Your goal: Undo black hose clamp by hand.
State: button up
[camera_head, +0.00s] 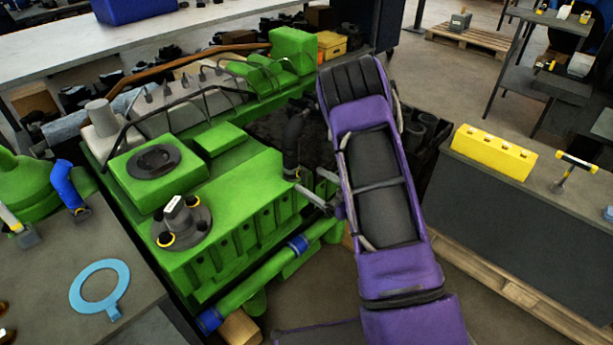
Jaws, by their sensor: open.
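The black hose (292,142) stands upright at the right end of the green engine (215,225), bending at its top. A small light-coloured band, which looks like the hose clamp (291,176), sits around its lower end. Its fastening is too small to make out. My gripper (311,188) shows only in part, just right of the hose's lower end and left of my purple arm. It is open, with its fingers toward the clamp. I cannot tell whether they touch it. My arm hides the rest of the gripper.
A grey bench (50,290) at left holds a light-blue ring gasket (100,287) and a blue elbow hose (69,186). A green pipe with blue couplings (298,244) runs along the engine's front. At right, a yellow block (493,151) and a T-handled tool (574,167) rest on another bench.

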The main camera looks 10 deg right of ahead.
jog(key=shift+s+d+r+m, duration=0.15)
jog(key=shift+s+d+m, duration=0.1)
jog(key=shift+s, duration=0.15)
jog(key=shift+s+d+r+m, duration=0.15)
jog(key=shift+s+m, duration=0.1)
jog(key=shift+s, duration=0.15)
jog(key=shift+f, duration=0.1)
jog(key=shift+m, duration=0.4)
